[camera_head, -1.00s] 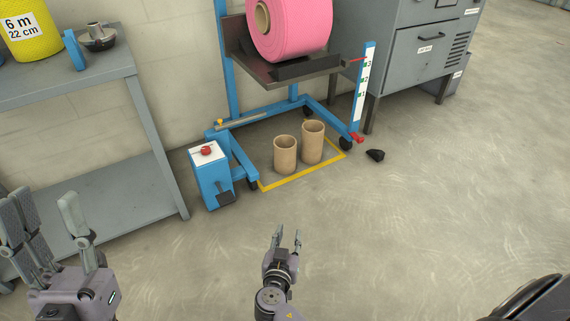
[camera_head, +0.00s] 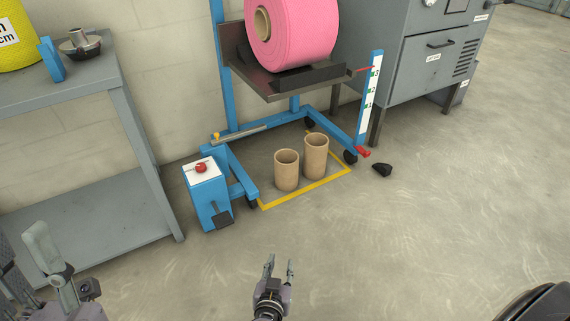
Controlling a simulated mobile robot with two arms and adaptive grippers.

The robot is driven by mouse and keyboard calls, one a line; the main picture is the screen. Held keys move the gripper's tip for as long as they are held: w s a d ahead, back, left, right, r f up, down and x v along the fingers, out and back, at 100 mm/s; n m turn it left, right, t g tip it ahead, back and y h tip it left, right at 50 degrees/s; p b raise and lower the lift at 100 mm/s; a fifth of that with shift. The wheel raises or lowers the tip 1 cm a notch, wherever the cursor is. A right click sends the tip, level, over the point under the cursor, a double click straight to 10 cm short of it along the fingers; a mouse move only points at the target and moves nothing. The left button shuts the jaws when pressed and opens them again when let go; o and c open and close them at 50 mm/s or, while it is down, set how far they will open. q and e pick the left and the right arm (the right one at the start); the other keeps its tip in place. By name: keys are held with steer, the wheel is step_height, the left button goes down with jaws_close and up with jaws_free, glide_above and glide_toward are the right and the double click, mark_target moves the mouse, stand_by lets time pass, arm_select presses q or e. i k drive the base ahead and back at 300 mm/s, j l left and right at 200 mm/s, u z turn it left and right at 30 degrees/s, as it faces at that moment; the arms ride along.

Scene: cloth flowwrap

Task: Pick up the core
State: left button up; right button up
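Two brown cardboard cores stand upright on the floor inside a yellow-taped corner, under the blue lift frame. The left core (camera_head: 286,171) is a little nearer to me than the right core (camera_head: 315,156). My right gripper (camera_head: 278,266) is open and empty over bare floor, apart from the cores and on the near side of them. My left gripper (camera_head: 52,262) shows at the lower left, partly cut off by the picture's edge. Its fingers stand apart and nothing shows between them. A pink roll (camera_head: 296,35) with its own core sits on the lift above.
The blue lift frame (camera_head: 225,80) with a dark platform (camera_head: 270,88) overhangs the cores. A blue pedal box (camera_head: 206,194) stands left of them. A black lump (camera_head: 383,170) lies to the right. A grey table (camera_head: 95,85) is at left, a grey cabinet (camera_head: 415,60) at right. The floor in front is clear.

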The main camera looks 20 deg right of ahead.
mark_target(286, 162)
steer(key=i+l, duration=0.15)
steer(key=i, duration=0.25)
steer(key=i+l, duration=0.15)
steer(key=i, duration=0.25)
steer(key=i+l, duration=0.2)
steer(key=i, duration=0.2)
steer(key=i+l, duration=0.15)
steer(key=i, duration=0.25)
